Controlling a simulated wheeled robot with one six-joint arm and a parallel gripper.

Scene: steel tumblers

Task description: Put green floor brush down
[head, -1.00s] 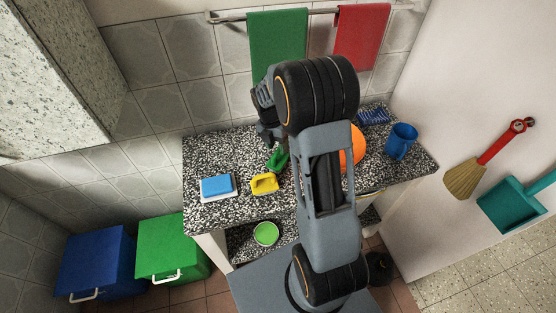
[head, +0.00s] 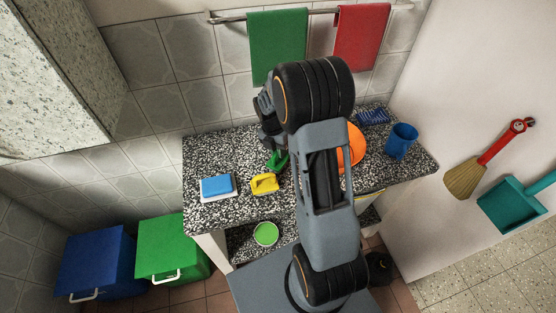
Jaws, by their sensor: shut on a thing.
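The green floor brush (head: 278,161) shows as a small green piece at the middle of the speckled counter (head: 210,160), just right of a yellow brush. My gripper (head: 270,140) points down right above it and is shut on it. My arm hides most of the gripper's fingers and part of the brush. I cannot tell whether the brush touches the counter.
A yellow brush (head: 264,183) and a blue sponge (head: 216,185) lie left on the counter. An orange thing (head: 355,145), a blue mug (head: 400,141) and a blue brush (head: 373,117) are at the right. A light green bowl (head: 265,233) is on the lower shelf.

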